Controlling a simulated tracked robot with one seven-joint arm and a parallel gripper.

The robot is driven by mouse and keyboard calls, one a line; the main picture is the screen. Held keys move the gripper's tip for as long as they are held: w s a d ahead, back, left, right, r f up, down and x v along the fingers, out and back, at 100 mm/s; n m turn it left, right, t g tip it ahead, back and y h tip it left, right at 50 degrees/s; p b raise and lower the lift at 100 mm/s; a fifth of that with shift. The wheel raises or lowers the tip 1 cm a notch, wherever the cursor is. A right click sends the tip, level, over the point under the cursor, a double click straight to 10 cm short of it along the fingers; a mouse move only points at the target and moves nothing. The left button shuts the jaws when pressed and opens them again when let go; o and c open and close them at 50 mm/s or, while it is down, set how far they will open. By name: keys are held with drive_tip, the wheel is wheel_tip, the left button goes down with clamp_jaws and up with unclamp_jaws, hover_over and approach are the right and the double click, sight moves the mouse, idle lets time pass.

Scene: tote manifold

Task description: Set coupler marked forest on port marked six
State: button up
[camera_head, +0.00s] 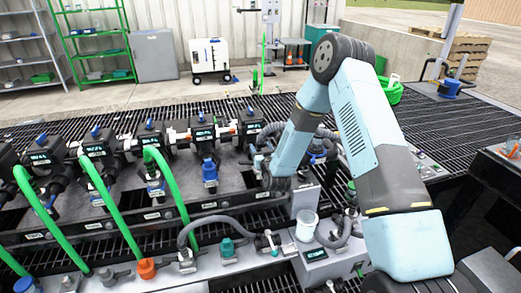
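A manifold (120,190) runs across the left and middle, with several dark valve units that have blue knobs and small displays. Green hoses hang from some ports, and a blue fitting (209,171) sits below one unit. A front rail carries several couplers, among them a teal-green one (227,246), an orange one (147,268) and a blue one (25,285). The labels are too small to read, so I cannot tell which is forest or which port is six. My gripper (274,182) is low beside the manifold's right end; its fingers do not show clearly.
A grey hose (205,222) loops above the front rail. A white cup-like container (306,226) stands on a grey box near my arm. Grey hoses crowd the area right of the manifold. Dark grating (440,120) at the right is mostly clear, with a green basket (391,91) behind.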

drive_tip(key=shift+o, duration=0.6)
drive_tip(key=shift+f, duration=0.1)
drive_tip(key=v, duration=1.3)
drive_tip(key=shift+s, duration=0.35)
drive_tip(key=shift+d, duration=0.1)
